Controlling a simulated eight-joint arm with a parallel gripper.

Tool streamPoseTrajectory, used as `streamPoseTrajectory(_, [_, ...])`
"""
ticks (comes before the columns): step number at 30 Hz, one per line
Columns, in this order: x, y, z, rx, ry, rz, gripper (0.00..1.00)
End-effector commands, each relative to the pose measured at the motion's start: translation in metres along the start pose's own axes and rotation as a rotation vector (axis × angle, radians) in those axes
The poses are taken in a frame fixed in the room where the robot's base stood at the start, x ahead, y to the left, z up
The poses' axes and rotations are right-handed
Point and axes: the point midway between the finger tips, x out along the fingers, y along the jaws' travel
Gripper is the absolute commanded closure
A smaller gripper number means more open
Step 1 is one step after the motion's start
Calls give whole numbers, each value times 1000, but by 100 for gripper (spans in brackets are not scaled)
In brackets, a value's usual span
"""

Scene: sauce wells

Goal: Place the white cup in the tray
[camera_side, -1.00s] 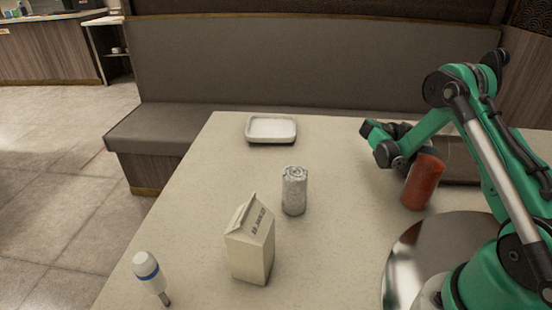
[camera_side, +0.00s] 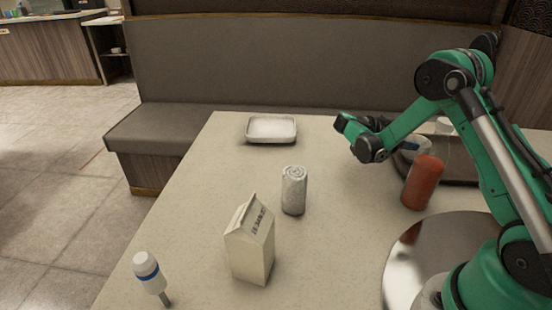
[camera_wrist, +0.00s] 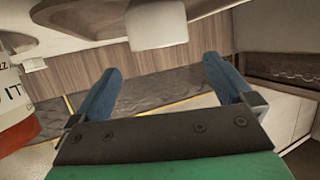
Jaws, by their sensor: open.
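That view looks upside down. My gripper (camera_wrist: 162,72) is open and empty, its two blue fingers spread apart. In the side view my gripper (camera_side: 414,147) is partly hidden by my arm and points right toward the cup. The white tray (camera_side: 271,138) lies empty at the back left of the table.
A red can (camera_side: 423,183) stands just in front of my gripper; it shows at the wrist view's left edge (camera_wrist: 14,120). The table between can and white tray is clear.

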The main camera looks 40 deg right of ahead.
Motion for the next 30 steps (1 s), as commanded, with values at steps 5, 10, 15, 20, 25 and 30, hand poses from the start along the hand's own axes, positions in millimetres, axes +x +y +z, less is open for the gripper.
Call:
streamPoseTrajectory(5, [-33,0,0,-1,-1,-3,0])
streamPoseTrajectory(10, [-48,0,-1,-17,-12,-9,0])
streamPoseTrajectory(15, [-72,-1,-11,-204,-129,-116,0])
streamPoseTrajectory(20, [-113,11,-19,-523,-305,-359,0])
streamPoseTrajectory(25, [-160,41,-18,-825,-431,-686,0])
streamPoseTrajectory(30, [-203,81,-10,-1051,-475,-1055,0])
